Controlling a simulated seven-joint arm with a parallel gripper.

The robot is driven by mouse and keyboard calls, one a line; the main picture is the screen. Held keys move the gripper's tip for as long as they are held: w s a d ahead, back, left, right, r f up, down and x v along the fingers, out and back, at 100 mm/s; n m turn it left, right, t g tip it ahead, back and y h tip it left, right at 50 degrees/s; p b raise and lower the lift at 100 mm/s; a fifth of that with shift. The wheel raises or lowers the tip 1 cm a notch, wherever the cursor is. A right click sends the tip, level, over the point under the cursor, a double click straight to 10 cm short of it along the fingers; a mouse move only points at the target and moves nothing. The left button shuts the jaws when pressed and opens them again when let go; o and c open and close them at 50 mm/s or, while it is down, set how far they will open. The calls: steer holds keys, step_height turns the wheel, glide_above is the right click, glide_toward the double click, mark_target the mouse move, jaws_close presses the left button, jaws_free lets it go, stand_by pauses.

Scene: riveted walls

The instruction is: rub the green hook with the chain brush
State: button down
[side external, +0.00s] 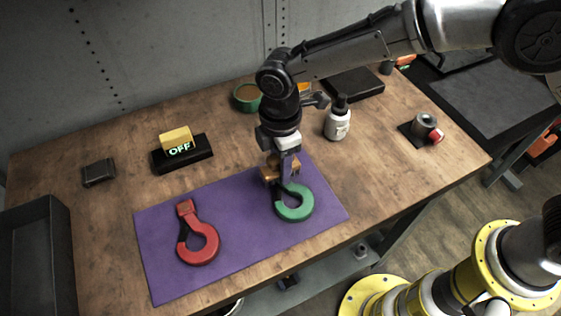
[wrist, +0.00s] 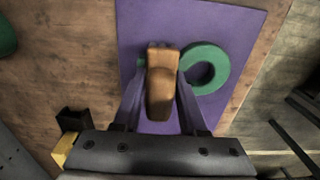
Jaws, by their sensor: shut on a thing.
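The green hook (side external: 294,203) lies on the right part of a purple mat (side external: 236,226). It also shows in the wrist view (wrist: 221,69), partly hidden behind the brush. My gripper (side external: 283,166) is shut on the chain brush, whose brown body (wrist: 161,84) shows between the fingers in the wrist view. In the side view the brush (side external: 269,174) is mostly covered by my gripper. It is at the hook's upper end; I cannot tell whether it touches. A red hook (side external: 199,244) lies on the left part of the mat.
A sign reading OFF (side external: 180,149) with a yellow block stands behind the mat. A small dark box (side external: 99,172), green bowl (side external: 246,97), white bottle (side external: 337,122) and a dark device with a red part (side external: 426,131) stand around it. A dark bin (side external: 38,250) is at left.

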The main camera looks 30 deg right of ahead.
steer(key=shift+f, duration=0.2)
steer(key=shift+w, duration=0.1)
steer(key=shift+w+r, duration=0.1)
steer(key=shift+w, duration=1.4)
steer(key=shift+s+f, duration=0.2)
steer(key=shift+s, duration=1.45)
stand_by(2.1)
steer(key=shift+r, duration=3.1)
steer(key=shift+w, duration=0.1)
